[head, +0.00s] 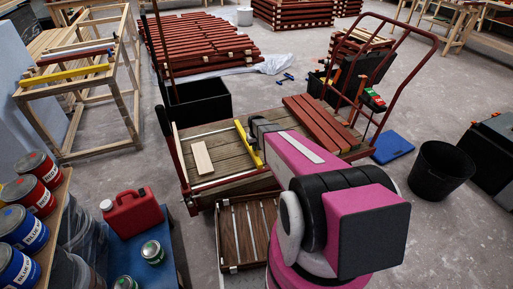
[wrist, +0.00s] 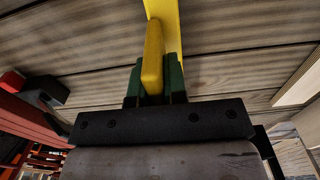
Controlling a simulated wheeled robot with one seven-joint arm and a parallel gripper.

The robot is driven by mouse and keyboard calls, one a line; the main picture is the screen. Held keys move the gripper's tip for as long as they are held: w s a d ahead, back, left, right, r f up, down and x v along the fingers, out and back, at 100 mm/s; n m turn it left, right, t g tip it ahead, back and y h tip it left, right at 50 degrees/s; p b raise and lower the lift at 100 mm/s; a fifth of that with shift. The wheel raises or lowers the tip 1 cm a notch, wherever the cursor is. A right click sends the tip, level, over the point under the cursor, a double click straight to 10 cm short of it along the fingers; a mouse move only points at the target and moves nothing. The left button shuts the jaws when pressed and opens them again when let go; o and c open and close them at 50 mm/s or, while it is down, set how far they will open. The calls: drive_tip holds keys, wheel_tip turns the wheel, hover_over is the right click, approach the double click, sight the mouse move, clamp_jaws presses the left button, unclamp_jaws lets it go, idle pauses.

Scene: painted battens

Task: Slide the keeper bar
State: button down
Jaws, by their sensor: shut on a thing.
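The keeper bar, a yellow bar (head: 243,133), lies across the grey-brown plank deck of a cart (head: 215,143), between a pale board (head: 202,158) and several red battens (head: 320,122). In the wrist view the yellow bar (wrist: 166,14) runs away over the planks, with an upright yellow grip part nearer me. My gripper (wrist: 153,82) has its green fingers shut on that yellow part, one finger on each side. In the head view my arm hides the fingers and part of the bar. I cannot tell how the bar is fixed to the deck.
The cart has red handles (head: 437,42). A wooden slatted crate (head: 226,240) is in front of it. A red canister (head: 132,214) and paint cans (head: 30,170) are at the left. A black bucket (head: 441,170) and a blue mat (head: 392,146) are on the floor at right.

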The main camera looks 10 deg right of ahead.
drive_tip(key=s+a, duration=0.2)
drive_tip(key=a, duration=0.7)
drive_tip(key=s+a, duration=0.1)
drive_tip(key=a, duration=0.9)
drive_tip(key=s+a, duration=0.2)
drive_tip(key=a, duration=0.7)
drive_tip(key=shift+s+a, duration=0.35)
drive_tip(key=c, duration=1.2)
unclamp_jaws()
drive_tip(key=shift+o, duration=0.2)
drive_tip(key=shift+r, duration=0.1)
wheel_tip(320, 180, up, 11)
drive_tip(key=shift+f, duration=0.2)
drive_tip(key=s+d+r, duration=0.4)
drive_tip(key=s+d, duration=0.2)
drive_tip(key=d, duration=0.3)
drive_tip(key=s+d+r+m, duration=0.1)
drive_tip(key=s+d+r, duration=0.3)
drive_tip(key=d, duration=0.6)
drive_tip(key=s+d+r+m, duration=0.1)
drive_tip(key=s+d+r, duration=0.2)
drive_tip(key=s+d, duration=0.5)
drive_tip(key=shift+s+d+r, duration=0.2)
drive_tip(key=shift+d+r, duration=0.2)
drive_tip(key=shift+d, duration=0.75)
